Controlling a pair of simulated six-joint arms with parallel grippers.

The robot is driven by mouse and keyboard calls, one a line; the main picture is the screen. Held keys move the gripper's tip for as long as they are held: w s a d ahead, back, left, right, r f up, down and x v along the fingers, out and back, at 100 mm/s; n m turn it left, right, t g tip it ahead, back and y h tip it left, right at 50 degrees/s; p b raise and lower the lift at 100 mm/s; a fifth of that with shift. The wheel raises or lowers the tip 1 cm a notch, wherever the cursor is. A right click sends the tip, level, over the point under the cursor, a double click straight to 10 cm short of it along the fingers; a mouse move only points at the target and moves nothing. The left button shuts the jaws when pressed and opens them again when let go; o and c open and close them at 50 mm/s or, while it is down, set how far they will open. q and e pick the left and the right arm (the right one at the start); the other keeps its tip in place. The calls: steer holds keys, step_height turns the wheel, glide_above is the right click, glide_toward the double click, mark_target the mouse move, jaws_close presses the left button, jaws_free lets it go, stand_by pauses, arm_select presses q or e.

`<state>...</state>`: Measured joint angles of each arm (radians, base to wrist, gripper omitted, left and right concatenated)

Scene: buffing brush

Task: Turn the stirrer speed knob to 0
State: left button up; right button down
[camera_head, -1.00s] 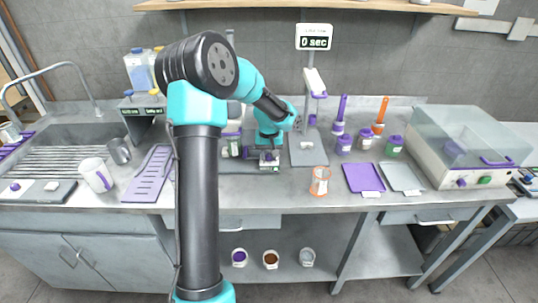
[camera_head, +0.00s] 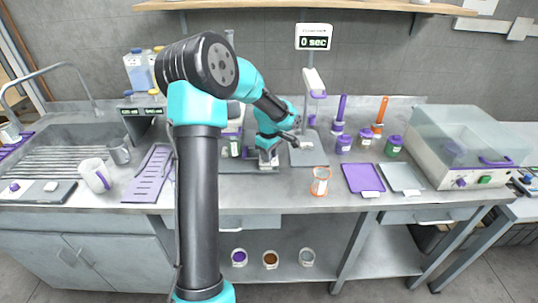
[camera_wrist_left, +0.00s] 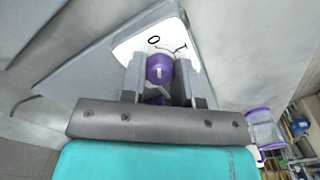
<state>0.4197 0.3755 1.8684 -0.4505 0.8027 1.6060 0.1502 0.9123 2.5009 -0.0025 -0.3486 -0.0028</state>
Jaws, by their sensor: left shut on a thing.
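The purple speed knob (camera_wrist_left: 160,66) sits on a white panel (camera_wrist_left: 127,48) in the left wrist view. It has a short pale mark on its face, and a black 0 is printed on the panel just beyond it. My left gripper (camera_wrist_left: 160,82) has one finger on each side of the knob and is shut on it. In the head view my left gripper (camera_head: 268,160) is low at the back of the bench, over the grey stirrer base (camera_head: 245,168). The knob is too small and covered to make out there. My right gripper does not show.
A stand with a grey base (camera_head: 308,152) is just right of my gripper. An orange-rimmed jar (camera_head: 320,181) stands near the front edge. Purple-lidded jars (camera_head: 343,144) and a purple mat (camera_head: 362,178) are farther right. A purple rack (camera_head: 148,176) lies left.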

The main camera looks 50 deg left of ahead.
arm_select(q)
steer(key=shift+n, duration=0.8)
steer(key=o, duration=0.9)
step_height(320, 180, up, 18)
steer(key=shift+f, duration=0.25)
stand_by(0.4)
